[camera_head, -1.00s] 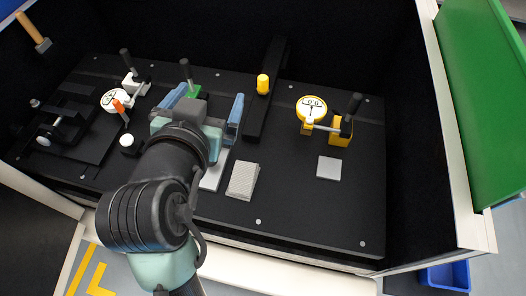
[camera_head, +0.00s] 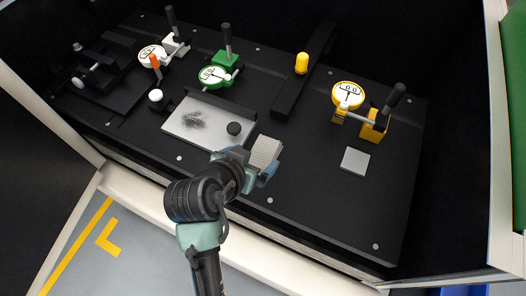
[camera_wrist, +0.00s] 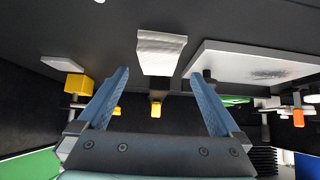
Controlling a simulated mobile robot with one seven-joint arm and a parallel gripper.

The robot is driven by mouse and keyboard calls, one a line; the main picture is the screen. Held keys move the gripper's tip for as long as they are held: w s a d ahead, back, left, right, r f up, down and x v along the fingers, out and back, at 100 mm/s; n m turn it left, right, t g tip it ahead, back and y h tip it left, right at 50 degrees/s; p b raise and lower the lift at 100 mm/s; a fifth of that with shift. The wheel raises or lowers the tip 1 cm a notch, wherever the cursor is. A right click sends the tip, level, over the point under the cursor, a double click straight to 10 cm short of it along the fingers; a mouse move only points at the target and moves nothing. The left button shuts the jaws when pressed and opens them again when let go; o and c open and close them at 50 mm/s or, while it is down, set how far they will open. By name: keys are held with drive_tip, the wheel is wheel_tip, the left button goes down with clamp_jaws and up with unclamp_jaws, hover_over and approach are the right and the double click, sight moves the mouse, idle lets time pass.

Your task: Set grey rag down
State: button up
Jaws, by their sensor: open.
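The grey rag (camera_head: 265,151), a small pale folded pad, lies on the black work board just right of the metal plate. It also shows in the wrist view (camera_wrist: 161,52), ahead of the gap between the fingers. My gripper (camera_head: 257,167) is open with blue fingers, at the near end of the rag. In the wrist view my gripper (camera_wrist: 163,75) holds nothing between its fingers. In the head view the fingers and wrist hide part of the rag's near edge.
The metal plate (camera_head: 170,122) bears a dark smudge and a black round knob (camera_head: 234,129). Green (camera_head: 215,76), white (camera_head: 152,55) and yellow (camera_head: 347,95) dial gauges stand behind and beside it. A grey square (camera_head: 355,160) lies at right. The board's front right is clear.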

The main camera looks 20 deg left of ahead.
sight(262, 154)
drive_tip(key=x, duration=0.5)
drive_tip(key=shift+s+d, duration=0.1)
drive_tip(key=shift+c, duration=0.3)
